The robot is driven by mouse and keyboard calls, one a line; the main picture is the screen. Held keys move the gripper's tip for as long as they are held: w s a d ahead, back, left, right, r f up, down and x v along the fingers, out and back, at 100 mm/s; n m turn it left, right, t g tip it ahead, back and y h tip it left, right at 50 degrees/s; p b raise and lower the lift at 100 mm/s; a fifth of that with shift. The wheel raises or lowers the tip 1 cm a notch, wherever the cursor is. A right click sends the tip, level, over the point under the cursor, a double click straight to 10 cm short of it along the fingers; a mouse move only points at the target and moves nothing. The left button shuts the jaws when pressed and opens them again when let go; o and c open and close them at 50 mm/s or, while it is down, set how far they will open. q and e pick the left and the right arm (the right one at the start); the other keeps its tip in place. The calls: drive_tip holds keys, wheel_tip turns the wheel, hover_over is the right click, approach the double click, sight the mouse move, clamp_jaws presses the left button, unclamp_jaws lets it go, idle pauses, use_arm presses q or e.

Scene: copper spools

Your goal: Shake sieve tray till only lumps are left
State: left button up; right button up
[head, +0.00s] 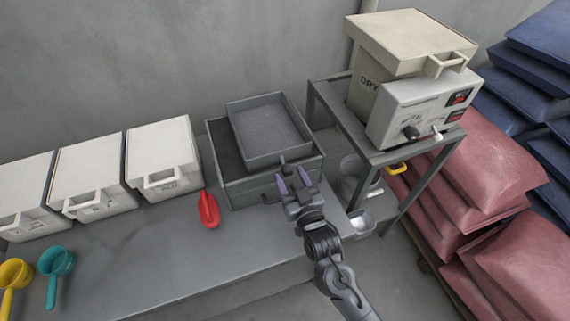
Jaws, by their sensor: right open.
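A short dark handle (284,164) sticks out from the tray's front side. My right gripper (292,181) is open, with its two purple-grey fingers pointing toward the tray handle from the front right. It looks close to the handle, but I cannot tell whether they touch. My left gripper is not in view.
White lidded bins (163,157) stand in a row at left. A red scoop (208,209), a teal scoop (55,262) and a yellow scoop (14,273) lie on the bench (150,255). A dryer (410,70) stands on a frame at right, beside stacked red sacks (470,175).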

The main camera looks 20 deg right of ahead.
sight(285, 163)
drive_tip(key=shift+w+d, duration=0.1)
drive_tip(key=shift+w, duration=2.6)
clamp_jaws()
